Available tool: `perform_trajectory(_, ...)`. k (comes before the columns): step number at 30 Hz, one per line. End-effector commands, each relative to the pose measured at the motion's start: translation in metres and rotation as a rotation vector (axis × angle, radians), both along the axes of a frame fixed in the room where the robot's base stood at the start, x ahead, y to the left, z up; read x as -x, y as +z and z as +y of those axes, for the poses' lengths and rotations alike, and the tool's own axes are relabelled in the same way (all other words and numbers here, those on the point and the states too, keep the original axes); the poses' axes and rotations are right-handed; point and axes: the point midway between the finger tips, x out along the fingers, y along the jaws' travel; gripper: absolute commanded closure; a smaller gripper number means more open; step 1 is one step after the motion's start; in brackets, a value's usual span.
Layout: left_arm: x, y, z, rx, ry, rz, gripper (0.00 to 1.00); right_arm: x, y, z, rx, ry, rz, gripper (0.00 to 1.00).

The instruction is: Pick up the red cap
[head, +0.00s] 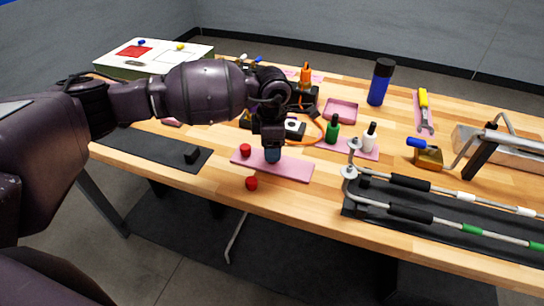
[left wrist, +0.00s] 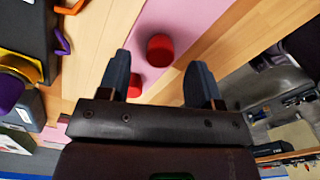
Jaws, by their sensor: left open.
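One red cap (head: 245,150) sits at the left end of a pink mat (head: 292,169). Another red cap (head: 252,183) sits on the bare wood near the table's front edge. My left gripper (head: 272,157) points down over the mat, just right of the first cap. In the left wrist view the gripper (left wrist: 160,82) is open, with nothing held between its fingers. That view shows a red cap (left wrist: 160,50) beyond the fingertips and a second red cap (left wrist: 134,86) beside the left finger. I cannot tell which is which there. My right gripper is out of view.
A green bottle (head: 333,130) and a white bottle (head: 369,137) stand right of the gripper. A blue bottle (head: 381,82) stands further back. A black rack with metal rods (head: 430,215) fills the right front. A black mat (head: 150,148) lies at left.

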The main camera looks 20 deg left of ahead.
Motion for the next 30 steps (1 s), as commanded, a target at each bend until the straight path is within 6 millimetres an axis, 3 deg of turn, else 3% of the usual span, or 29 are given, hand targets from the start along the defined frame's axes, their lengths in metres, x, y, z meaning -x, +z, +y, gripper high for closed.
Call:
perform_trajectory(6, 0.001, -0.030, 0.000, 0.000, 0.001, 0.003, 0.41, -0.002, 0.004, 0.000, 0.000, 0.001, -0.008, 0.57)
perform_trajectory(14, 0.001, -0.034, 0.000, 0.001, 0.001, 0.001, 0.41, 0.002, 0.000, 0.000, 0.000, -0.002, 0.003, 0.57)
perform_trajectory(26, 0.001, -0.033, 0.000, 0.000, 0.001, 0.001, 1.00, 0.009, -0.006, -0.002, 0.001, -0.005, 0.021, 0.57)
perform_trajectory(30, 0.001, -0.033, 0.000, 0.000, 0.001, 0.001, 1.00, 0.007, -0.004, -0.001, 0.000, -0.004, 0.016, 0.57)
